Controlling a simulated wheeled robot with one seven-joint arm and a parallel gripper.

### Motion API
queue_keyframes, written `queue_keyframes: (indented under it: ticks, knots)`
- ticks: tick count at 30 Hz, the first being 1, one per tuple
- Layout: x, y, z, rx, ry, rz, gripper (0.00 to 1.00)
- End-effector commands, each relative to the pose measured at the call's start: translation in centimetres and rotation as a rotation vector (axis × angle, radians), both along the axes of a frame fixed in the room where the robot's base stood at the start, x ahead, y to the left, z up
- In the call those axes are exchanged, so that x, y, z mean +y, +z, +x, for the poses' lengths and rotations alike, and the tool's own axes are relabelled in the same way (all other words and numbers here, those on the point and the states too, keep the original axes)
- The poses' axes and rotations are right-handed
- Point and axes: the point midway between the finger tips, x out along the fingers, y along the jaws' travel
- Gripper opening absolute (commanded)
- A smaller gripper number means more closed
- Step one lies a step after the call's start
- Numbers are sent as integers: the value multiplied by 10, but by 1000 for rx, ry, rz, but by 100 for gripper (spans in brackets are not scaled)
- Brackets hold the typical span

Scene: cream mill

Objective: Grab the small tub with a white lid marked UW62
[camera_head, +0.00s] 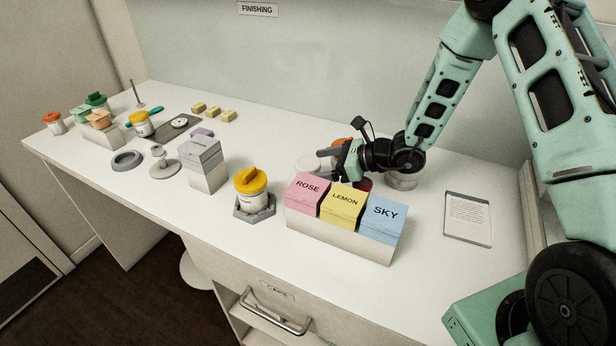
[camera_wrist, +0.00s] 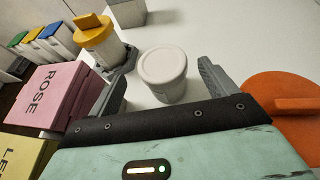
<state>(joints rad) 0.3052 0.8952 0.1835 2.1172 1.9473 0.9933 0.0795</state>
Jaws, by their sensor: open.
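A small tub with a plain white lid (camera_wrist: 163,66) stands upright on the bench in the wrist view. Its marking cannot be read. In the head view a white tub (camera_head: 304,163) shows just left of my gripper (camera_head: 331,167), behind the colored boxes. In the wrist view my gripper (camera_wrist: 161,85) is open, with one finger on each side of the white-lidded tub. A gap shows on the right side; whether the left finger touches it cannot be told.
Rose (camera_head: 308,192), lemon (camera_head: 343,206) and sky (camera_head: 384,217) boxes stand in a holder in front. A yellow-lidded tub (camera_head: 251,183) sits in a grey hexagonal base on the left. An orange lid (camera_wrist: 284,110) is close on the right in the wrist view.

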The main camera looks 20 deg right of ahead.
Motion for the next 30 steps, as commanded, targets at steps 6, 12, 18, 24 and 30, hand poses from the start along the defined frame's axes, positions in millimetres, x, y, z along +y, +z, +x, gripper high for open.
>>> queue_keyframes:
  ticks: [6,12,18,24,30]
  knots:
    - [13,-9,10,1,2,0,84]
    - [33,-22,27,1,2,0,84]
    - [39,-23,33,0,-1,0,84]
    - [39,-23,32,0,-1,0,70]
    - [39,-23,32,-1,-1,1,33]
